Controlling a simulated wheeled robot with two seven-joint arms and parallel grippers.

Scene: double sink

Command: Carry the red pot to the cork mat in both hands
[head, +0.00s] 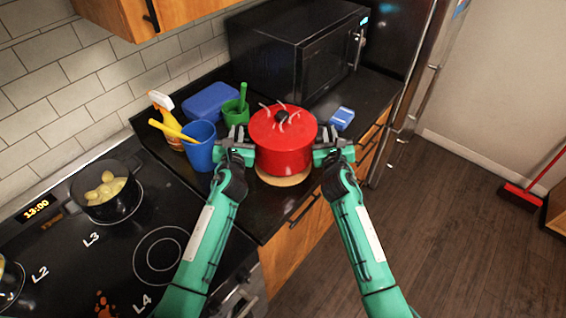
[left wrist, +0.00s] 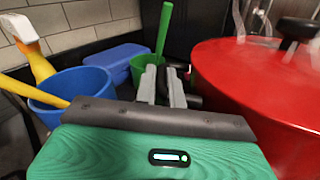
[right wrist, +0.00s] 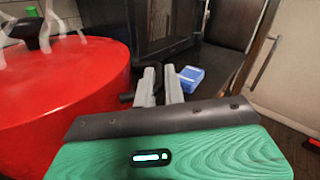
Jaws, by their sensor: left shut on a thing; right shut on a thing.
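The red pot (head: 283,146) with its lid and black knob is upright between my two grippers, over the cork mat (head: 284,179). Only the front part of the mat shows below the pot. I cannot tell whether the pot touches it. Steam rises from the lid. My left gripper (head: 238,150) is shut on the pot's left handle, and my right gripper (head: 331,150) is shut on its right handle. The pot's red side also fills the right of the left wrist view (left wrist: 265,85) and the left of the right wrist view (right wrist: 65,85).
A blue cup (head: 201,148), a green cup (head: 234,113), a spray bottle (head: 163,108) and a blue box (head: 210,101) stand left of the pot. A black microwave (head: 300,50) is behind. A blue-and-white item (head: 342,118) lies right. A black pot (head: 106,192) sits on the stove.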

